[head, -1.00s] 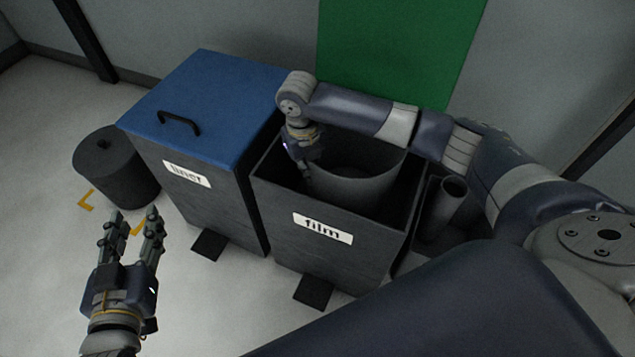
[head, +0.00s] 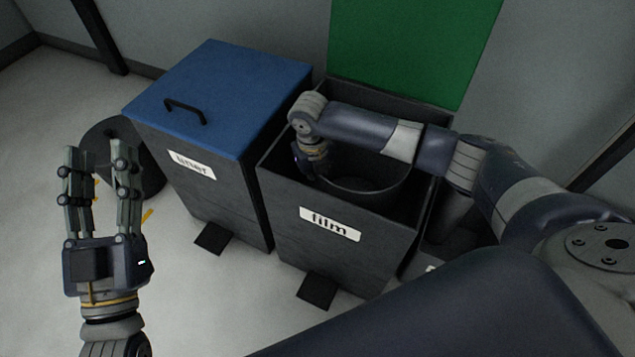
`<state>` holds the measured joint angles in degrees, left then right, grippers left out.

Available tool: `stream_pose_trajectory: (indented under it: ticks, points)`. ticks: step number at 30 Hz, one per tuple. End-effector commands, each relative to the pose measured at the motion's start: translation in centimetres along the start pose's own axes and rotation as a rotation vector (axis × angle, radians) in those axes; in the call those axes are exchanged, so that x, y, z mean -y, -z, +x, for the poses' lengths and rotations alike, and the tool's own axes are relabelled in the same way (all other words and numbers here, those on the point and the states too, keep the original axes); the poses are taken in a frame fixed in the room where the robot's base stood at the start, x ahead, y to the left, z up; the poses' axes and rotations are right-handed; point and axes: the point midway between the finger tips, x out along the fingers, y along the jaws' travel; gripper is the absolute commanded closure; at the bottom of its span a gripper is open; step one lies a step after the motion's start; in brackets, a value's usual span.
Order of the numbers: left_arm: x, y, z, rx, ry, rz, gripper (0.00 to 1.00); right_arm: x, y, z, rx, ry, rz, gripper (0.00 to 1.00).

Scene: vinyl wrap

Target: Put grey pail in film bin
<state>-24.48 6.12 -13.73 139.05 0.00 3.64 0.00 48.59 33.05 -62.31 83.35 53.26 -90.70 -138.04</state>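The grey pail (head: 375,197) is inside the open film bin (head: 310,245), upright as far as I can see. Its front rim shows below the bin's top edge, and its bottom is hidden by the bin's front wall. My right gripper (head: 308,170) reaches down into the bin at the pail's left rim and appears shut on it; its fingertips are largely hidden. My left gripper (head: 98,148) is open and empty, raised in front of the dark roll at the left.
A blue-lidded liner bin (head: 215,95) stands left of the film bin. The film bin's green lid (head: 415,45) is raised behind it. A dark roll (head: 145,165) stands on the floor at left. Pedals (head: 317,291) stick out in front.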

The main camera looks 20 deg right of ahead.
Motion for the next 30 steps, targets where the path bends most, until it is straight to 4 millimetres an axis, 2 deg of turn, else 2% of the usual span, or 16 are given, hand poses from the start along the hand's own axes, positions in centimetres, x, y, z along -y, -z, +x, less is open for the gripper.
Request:
stream_pose_trajectory:
  ticks: [13,16,17,30]
  points:
    - [-0.03,0.24,0.04,-0.010,0.000,-0.001,0.60,-0.01,-0.03,0.36,0.001,0.001,0.000,1.00]
    - [-0.03,0.15,0.02,-0.007,0.000,0.000,0.60,-0.03,0.01,0.43,0.000,0.000,0.000,0.77]
    - [-0.03,0.14,0.02,-0.007,0.000,0.000,0.60,-0.03,0.01,0.43,0.000,0.000,0.000,0.75]
    - [-0.03,0.34,0.07,-0.012,0.000,-0.001,0.60,-0.01,-0.05,-0.18,0.002,0.000,-0.001,0.75]
